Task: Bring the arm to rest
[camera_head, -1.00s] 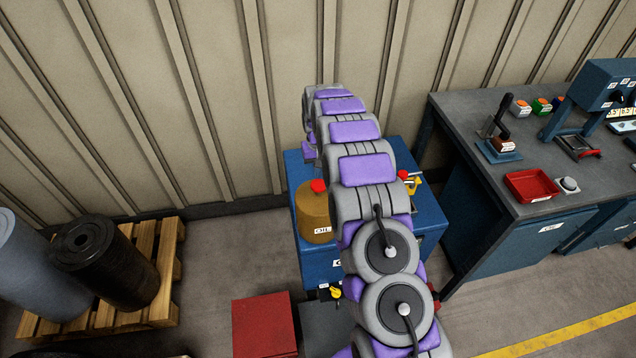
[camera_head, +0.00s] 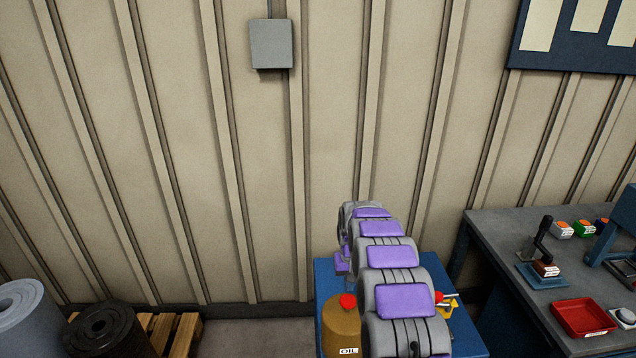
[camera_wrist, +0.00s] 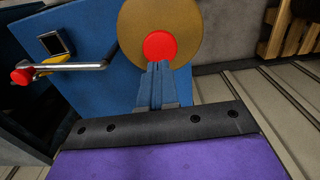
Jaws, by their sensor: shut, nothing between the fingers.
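My arm, grey with purple pads, reaches out from the bottom of the head view and bends down at its far end over a blue cabinet (camera_head: 327,277). In the wrist view my gripper (camera_wrist: 158,68) points down with its two blue fingers together and nothing between them. The fingertips overlap the red cap (camera_wrist: 160,45) of the tan oil can (camera_wrist: 185,18) in the picture; I cannot tell the gap between them. In the head view the oil can (camera_head: 341,328) stands on the cabinet, left of my arm. My fingers are hidden there.
A metal handle (camera_wrist: 80,67) with a red end is beside the can on the cabinet top. A workbench (camera_head: 500,240) with a red tray (camera_head: 583,317) and a lever tool (camera_head: 541,250) is at right. Dark and grey rolls stand on a pallet (camera_head: 186,335) at lower left. A ribbed wall is behind.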

